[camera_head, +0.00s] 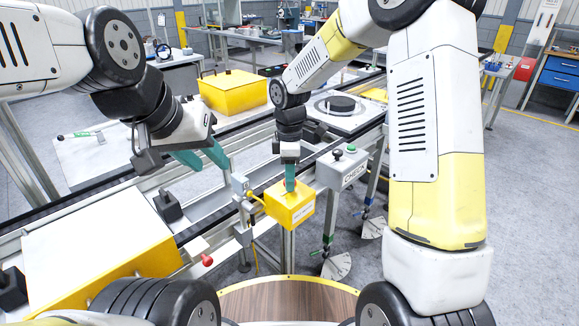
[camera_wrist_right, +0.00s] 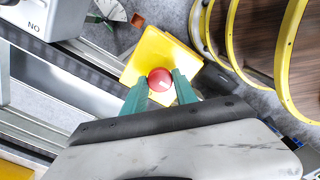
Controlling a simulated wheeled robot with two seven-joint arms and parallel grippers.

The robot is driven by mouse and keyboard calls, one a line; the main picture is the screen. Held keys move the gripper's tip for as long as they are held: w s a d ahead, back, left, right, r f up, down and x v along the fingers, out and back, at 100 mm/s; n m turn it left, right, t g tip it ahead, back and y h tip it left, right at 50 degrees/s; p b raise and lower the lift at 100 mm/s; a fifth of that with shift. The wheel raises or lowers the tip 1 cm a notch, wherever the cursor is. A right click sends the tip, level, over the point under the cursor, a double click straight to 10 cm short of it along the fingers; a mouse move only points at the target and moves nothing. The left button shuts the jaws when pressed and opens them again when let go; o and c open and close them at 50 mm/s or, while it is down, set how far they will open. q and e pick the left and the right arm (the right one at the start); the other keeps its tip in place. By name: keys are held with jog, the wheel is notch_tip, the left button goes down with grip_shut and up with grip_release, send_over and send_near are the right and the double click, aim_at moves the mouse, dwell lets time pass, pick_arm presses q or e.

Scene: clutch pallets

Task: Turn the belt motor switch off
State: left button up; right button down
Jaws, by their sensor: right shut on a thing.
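The belt motor switch is a yellow box (camera_head: 291,205) on the front of the conveyor frame, with a red round knob (camera_wrist_right: 160,79) on its face. My right gripper (camera_wrist_right: 160,86) has its teal fingers on both sides of the red knob, shut on it. In the head view the right gripper (camera_head: 290,184) comes down onto the box and hides most of the knob. My left gripper (camera_head: 208,160) hangs over the conveyor to the left of the box, its teal fingers apart and nothing between them.
A yellow bin (camera_head: 233,90) lies behind the conveyor. A white and yellow cover (camera_head: 98,250) fills the left front. A red-tipped handle (camera_head: 206,260) sticks out near it.

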jog(key=c, duration=1)
grip_release()
jog(key=shift+o, duration=0.2)
jog(key=shift+r, duration=3.95)
jog(key=shift+d, duration=0.1)
jog(key=s+d+r+m+t, duration=0.2)
jog(key=s+d+r+m, duration=0.1)
jog(key=s+m, duration=0.3)
jog(key=s+d+r+m+t+y, duration=0.1)
jog(key=s+d+r+m, duration=0.3)
jog(key=s, duration=0.4)
jog(key=s+d+r+m+t+y, duration=0.1)
jog(key=s+d+r+m+t, duration=0.2)
jog(key=s+d+m, duration=0.3)
jog(key=shift+s+d+r+m, duration=0.35)
jog(key=shift+s+r+m, duration=0.1)
jog(key=shift+r+m, duration=0.35)
